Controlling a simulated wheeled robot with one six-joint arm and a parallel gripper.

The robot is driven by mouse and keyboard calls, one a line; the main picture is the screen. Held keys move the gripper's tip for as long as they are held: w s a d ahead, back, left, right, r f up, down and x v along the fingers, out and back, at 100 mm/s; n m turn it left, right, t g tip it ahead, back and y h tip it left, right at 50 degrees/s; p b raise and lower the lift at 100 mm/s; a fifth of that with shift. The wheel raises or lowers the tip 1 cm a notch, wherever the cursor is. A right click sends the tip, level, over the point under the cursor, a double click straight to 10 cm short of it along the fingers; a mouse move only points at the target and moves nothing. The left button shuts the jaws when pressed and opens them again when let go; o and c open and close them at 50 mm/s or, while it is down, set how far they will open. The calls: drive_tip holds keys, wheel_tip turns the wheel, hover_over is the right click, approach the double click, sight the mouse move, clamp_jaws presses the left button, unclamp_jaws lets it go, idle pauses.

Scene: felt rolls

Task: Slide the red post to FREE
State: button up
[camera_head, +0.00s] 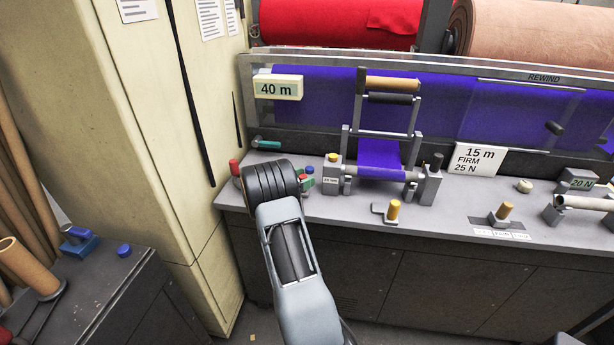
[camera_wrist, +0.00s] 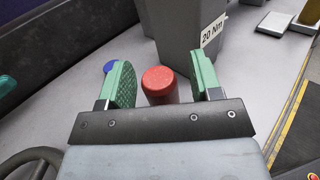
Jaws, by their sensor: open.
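A red post (camera_wrist: 160,85) with a rounded top stands upright between the two green finger pads of my gripper (camera_wrist: 160,82) in the wrist view. A gap shows on each side of it, so the open fingers are apart from it. The lower part of the post is hidden behind the gripper's dark bar. In the head view my gripper (camera_head: 305,180) is over the bench's left part, with a small red top (camera_head: 304,177) between its green pads. I cannot make out a FREE mark near this post.
A grey block (camera_wrist: 185,35) labelled 20 Nm stands just beyond the post. Another red post (camera_head: 235,167) stands at the bench's left end. A cream cabinet (camera_head: 150,120) borders the left side.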

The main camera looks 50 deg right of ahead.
drive_tip(key=shift+x, duration=0.8)
drive_tip(key=shift+c, duration=0.2)
clamp_jaws()
